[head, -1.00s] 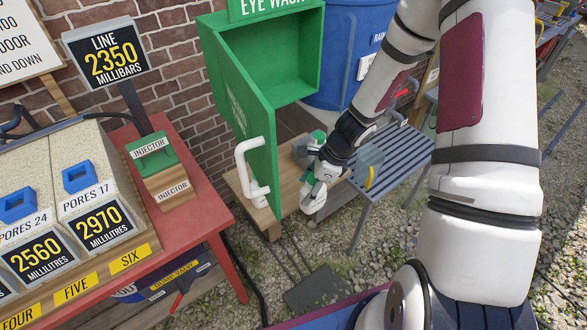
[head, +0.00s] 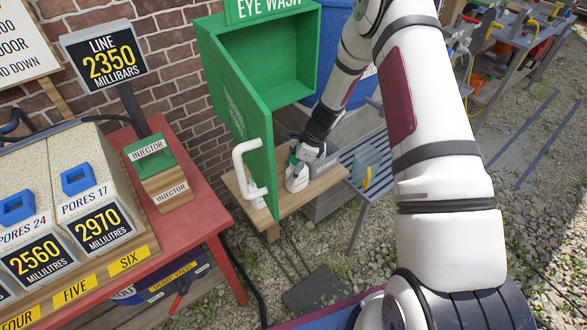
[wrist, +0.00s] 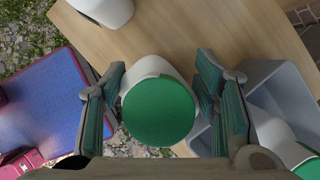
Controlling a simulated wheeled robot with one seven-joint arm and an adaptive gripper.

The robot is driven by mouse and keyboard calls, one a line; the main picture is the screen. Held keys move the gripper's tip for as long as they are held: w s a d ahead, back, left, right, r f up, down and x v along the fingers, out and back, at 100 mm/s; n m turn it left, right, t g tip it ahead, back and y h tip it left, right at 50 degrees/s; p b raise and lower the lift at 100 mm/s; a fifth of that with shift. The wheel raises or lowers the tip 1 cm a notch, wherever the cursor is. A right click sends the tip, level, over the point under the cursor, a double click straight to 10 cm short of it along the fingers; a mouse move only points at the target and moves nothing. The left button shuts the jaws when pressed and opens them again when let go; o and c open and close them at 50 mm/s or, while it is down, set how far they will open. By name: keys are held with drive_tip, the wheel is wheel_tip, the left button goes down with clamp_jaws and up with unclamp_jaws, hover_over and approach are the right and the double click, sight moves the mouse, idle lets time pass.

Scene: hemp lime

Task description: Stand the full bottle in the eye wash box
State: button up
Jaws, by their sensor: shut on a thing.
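The white bottle with a green cap (wrist: 158,112) sits between the two fingers of my gripper (wrist: 160,100), which is shut on it. In the head view the bottle (head: 296,179) is over the wooden bench, right of the open green door. I cannot tell whether its base touches the wood. My gripper (head: 306,153) comes down on it from above. The green eye wash box (head: 270,55) stands open behind and above, its inside looking empty where visible. Its door (head: 245,120) hangs open towards me. The bottle's contents are not visible.
A white handle (head: 248,165) sticks out from the door, left of the bottle. A grey tub (wrist: 275,85) beside the bench holds another green-capped bottle (wrist: 285,140). A red table (head: 205,215) stands left. A slatted bench (head: 370,160) is at right.

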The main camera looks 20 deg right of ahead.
drive_tip(key=shift+f, duration=0.1)
drive_tip(key=o, duration=1)
drive_tip(key=shift+f, duration=0.1)
drive_tip(key=o, duration=0.4)
